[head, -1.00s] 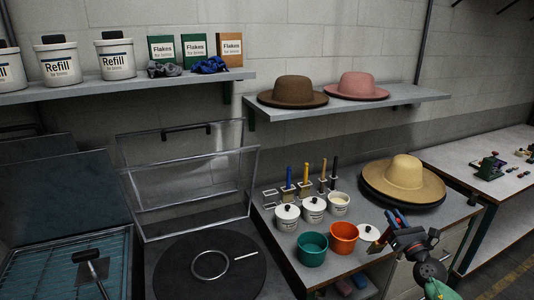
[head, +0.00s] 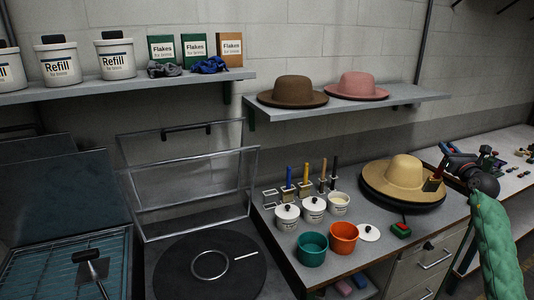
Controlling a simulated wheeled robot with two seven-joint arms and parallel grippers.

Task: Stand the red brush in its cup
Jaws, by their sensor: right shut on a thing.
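My right gripper (head: 444,170) is up at the right, in front of the tan hat's brim. It is shut on what looks like the red brush (head: 434,185), which hangs tilted with its dark, block-like end low; the fingers hide part of it. The leftmost square holder (head: 270,197) is empty. I cannot tell for sure which holder is the red brush's cup. My left gripper is not in view.
White lidded pots (head: 287,217), a teal bowl (head: 312,248) and an orange bowl (head: 343,238) stand in front of the holders. A tan hat (head: 405,178) sits right of them. A small red and green thing (head: 400,229) lies on the clear bench front.

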